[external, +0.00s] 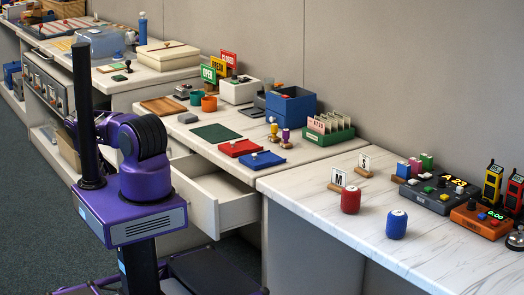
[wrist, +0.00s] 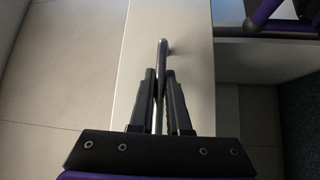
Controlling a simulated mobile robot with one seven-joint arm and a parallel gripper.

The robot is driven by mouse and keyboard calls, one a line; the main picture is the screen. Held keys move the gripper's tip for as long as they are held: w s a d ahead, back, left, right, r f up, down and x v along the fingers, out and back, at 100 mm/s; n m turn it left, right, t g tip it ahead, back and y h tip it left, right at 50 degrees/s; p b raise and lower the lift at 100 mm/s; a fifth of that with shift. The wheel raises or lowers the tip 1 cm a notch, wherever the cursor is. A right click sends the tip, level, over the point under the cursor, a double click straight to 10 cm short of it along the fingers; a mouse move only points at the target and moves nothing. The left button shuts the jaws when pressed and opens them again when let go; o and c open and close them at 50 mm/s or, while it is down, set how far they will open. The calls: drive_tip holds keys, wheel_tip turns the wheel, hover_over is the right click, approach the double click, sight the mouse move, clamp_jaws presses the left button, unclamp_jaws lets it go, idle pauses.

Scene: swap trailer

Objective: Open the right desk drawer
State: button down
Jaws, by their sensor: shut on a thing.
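The desk drawer (external: 238,209) stands pulled out below the right end of the middle desk (external: 185,131), and its inside shows from above in the external view. In the wrist view, my gripper (wrist: 161,75) is shut on a slim dark bar handle (wrist: 163,47), with one finger on each side of it. The pale panel behind the handle (wrist: 198,75) fills the middle of the wrist view. In the external view, my gripper and the handle are hidden behind my own body.
A red tray (external: 240,147), a blue tray (external: 262,160) and a dark green mat (external: 215,133) lie on the desk above the drawer. The white desk (external: 340,226) on the right carries red and blue cans. Grey carpet (external: 30,200) is clear at the left.

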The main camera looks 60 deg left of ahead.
drive_tip(key=shift+s, duration=1.45)
drive_tip(key=shift+a, duration=0.1)
drive_tip(key=c, duration=0.9)
unclamp_jaws()
drive_tip(key=shift+v, duration=3.7)
